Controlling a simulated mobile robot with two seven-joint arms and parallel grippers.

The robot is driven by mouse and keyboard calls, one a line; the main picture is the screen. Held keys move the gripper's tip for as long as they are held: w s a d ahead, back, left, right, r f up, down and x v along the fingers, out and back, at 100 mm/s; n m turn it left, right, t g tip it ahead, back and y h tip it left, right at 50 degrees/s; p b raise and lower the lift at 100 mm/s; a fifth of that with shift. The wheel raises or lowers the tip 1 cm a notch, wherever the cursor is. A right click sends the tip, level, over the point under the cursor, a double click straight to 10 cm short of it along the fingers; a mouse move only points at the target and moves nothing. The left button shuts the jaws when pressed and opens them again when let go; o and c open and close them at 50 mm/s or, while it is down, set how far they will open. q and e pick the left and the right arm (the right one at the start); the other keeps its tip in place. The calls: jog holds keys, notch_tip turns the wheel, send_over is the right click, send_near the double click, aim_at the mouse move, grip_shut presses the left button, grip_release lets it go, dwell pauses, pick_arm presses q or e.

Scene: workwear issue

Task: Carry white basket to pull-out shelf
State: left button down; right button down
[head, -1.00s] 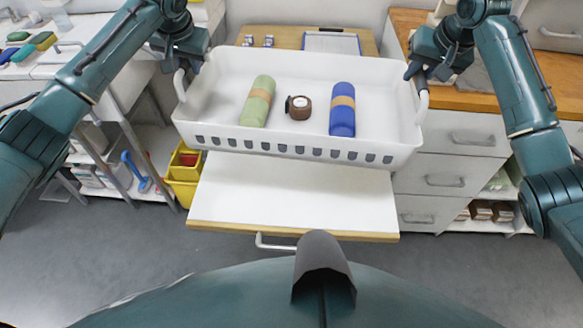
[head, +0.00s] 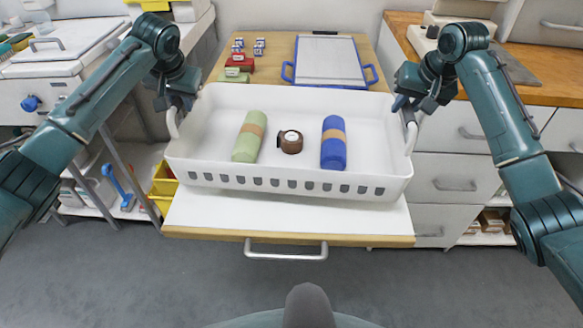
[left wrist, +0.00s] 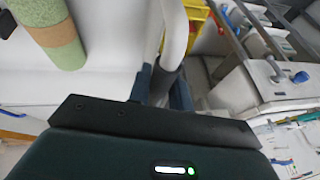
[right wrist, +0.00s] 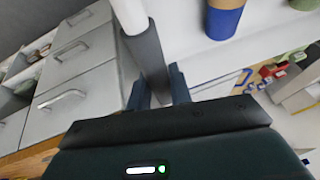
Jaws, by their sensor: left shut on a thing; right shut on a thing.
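The white basket (head: 290,182) is held level between my two arms in the head view. A green roll (head: 250,136), a brown round tape-like item (head: 290,142) and a blue roll (head: 333,142) lie inside it. My left gripper (head: 178,110) is shut on the basket's left handle (left wrist: 176,40). My right gripper (head: 408,104) is shut on its right handle (right wrist: 146,55). The white pull-out shelf (head: 290,213) with a wooden front edge is below the basket, which hides most of it. I cannot tell whether the basket touches the shelf.
A blue-framed tray (head: 328,60) and small red and green items (head: 238,64) are on the wooden top behind. White drawers (head: 455,165) stand to the right. A yellow bin (head: 163,182) is at the left. The shelf's metal handle (head: 286,252) faces me.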

aim_at(186, 120)
dwell(0.4)
